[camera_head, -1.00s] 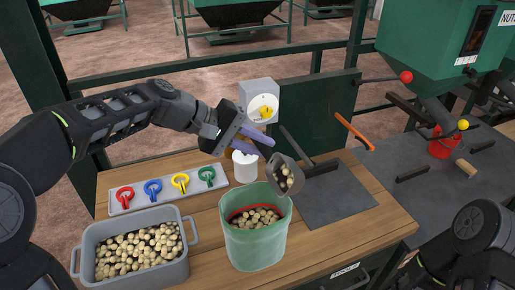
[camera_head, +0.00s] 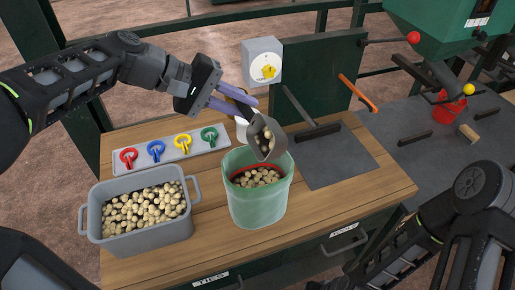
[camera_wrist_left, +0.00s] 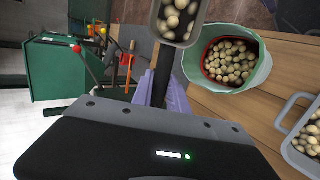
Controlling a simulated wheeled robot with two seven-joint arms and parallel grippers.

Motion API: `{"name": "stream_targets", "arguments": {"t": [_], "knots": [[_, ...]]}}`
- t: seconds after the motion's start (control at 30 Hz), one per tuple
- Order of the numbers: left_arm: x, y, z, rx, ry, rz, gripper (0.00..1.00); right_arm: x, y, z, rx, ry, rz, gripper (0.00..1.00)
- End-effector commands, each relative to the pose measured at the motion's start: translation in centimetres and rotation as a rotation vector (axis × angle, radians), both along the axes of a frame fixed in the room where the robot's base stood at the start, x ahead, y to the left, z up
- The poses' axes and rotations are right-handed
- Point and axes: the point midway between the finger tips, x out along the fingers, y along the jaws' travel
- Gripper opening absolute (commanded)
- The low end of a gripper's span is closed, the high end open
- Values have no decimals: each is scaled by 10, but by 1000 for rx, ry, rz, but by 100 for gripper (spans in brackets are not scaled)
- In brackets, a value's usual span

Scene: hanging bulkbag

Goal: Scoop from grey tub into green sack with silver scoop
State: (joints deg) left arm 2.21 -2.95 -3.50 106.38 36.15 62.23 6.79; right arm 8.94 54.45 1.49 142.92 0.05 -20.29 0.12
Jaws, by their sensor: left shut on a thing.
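The grey tub (camera_head: 140,240) stands at the left of the wooden bench and holds many pale nuts. The green sack (camera_head: 257,203) stands open to its right, with a red band inside its mouth and nuts in it. My left gripper (camera_head: 232,104) is shut on the handle of the silver scoop (camera_head: 264,138). The scoop is tilted over the back rim of the sack, with nuts still in its bowl. In the left wrist view the scoop (camera_wrist_left: 176,38) shows nuts beside the sack (camera_wrist_left: 262,75). The fingers of my right gripper are not in view.
A tray (camera_head: 172,151) with red, blue, yellow and green clips lies behind the tub. A dial scale (camera_head: 263,62) stands at the back, and a white container (camera_head: 241,130) is partly hidden behind the scoop.

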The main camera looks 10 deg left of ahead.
Motion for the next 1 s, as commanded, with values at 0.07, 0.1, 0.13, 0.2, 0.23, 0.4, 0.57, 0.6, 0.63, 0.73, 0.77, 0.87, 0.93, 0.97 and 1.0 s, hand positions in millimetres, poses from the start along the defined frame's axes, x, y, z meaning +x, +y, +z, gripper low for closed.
{"name": "stream_targets", "arguments": {"t": [0.07,0.1,0.13,0.2,0.23,0.4,0.57,0.6,0.63,0.73,0.77,0.87,0.93,0.97,1.0], "knots": [[0,0,0,-1,0,0,0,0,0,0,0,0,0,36],[0,0,0,-1,0,0,0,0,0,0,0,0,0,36],[0,0,0,-1,0,0,0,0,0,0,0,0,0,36],[0,0,0,-1,0,0,0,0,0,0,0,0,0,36],[0,0,0,-1,0,0,0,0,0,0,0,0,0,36],[0,0,0,-1,0,0,0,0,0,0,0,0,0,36],[0,0,0,-1,0,0,0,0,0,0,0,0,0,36],[0,0,0,-1,0,0,0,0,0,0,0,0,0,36],[0,0,0,-1,0,0,0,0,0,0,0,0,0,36],[0,0,0,-1,-1,1,0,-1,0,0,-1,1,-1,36],[0,0,1,-1,-1,6,0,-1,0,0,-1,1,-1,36],[5,2,0,-1,-1,47,0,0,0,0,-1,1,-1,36],[13,7,-1,-1,-1,106,0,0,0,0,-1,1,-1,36],[17,10,-3,-1,-1,137,0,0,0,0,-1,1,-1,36],[24,15,-6,-1,-1,188,0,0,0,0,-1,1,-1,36]]}}
